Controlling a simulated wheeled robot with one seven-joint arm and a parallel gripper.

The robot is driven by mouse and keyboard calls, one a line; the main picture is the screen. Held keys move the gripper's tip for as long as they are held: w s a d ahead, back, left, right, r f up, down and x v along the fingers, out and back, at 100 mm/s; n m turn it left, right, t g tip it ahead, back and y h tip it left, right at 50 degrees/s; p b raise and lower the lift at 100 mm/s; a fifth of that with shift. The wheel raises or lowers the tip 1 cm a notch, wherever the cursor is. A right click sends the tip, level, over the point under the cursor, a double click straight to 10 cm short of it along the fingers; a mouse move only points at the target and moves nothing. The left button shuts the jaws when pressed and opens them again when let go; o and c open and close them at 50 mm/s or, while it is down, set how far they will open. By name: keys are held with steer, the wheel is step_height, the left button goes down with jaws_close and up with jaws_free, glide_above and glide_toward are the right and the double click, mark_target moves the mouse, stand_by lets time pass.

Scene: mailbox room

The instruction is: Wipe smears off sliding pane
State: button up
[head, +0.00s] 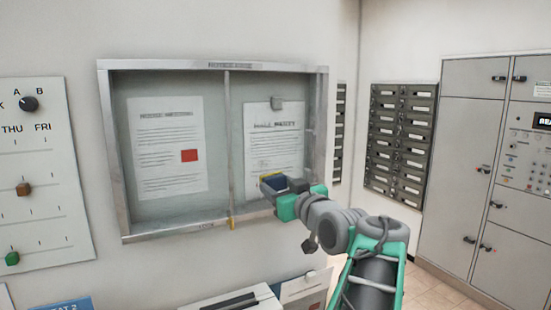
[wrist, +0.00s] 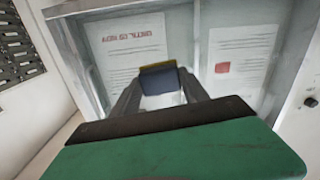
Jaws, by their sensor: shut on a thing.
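The notice case (head: 113,150) is a metal-framed glass cabinet on the wall, split by a vertical bar (head: 229,150). The left half (head: 125,115) covers a sheet with a red square (head: 189,155). My gripper (head: 280,190) is shut on a dark blue block with a yellow edge (head: 273,184), in front of the right pane's lower part. The block (wrist: 160,79) also shows between the fingers in the wrist view. I cannot tell whether it touches the glass. Smears are not clearly visible.
A panel with dials and sliders (head: 35,170) is on the wall at the left. Mailboxes (head: 400,140) and grey cabinets (head: 470,160) stand at the right. Below the case are a white box with a dark slot (head: 235,300) and a paper holder (head: 305,290).

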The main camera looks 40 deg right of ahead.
mark_target(269, 175)
steer(key=shift+a+r+m, duration=0.1)
steer(key=shift+r+m, duration=0.5)
steer(key=shift+w, duration=0.2)
steer(key=p+x, duration=0.3)
steer(key=x, duration=0.1)
steer(key=shift+r, duration=0.15)
steer(key=shift+p+x, duration=0.3)
steer(key=shift+x, duration=0.5)
steer(key=shift+x, duration=1)
steer(key=shift+s, duration=0.1)
steer(key=shift+s+d+b, duration=0.1)
steer(key=shift+s+d, duration=0.1)
steer(key=shift+d, duration=0.5)
steer(key=shift+s+d+b, duration=0.1)
steer(key=shift+s+d, duration=0.15)
steer(key=shift+d, duration=0.4)
steer(key=shift+s+d+b, duration=0.1)
steer(key=shift+s+d, duration=0.1)
steer(key=shift+d, duration=0.5)
steer(key=shift+w+f+b, duration=0.15)
steer(key=shift+f+b, duration=0.05)
steer(key=shift+b, duration=0.25)
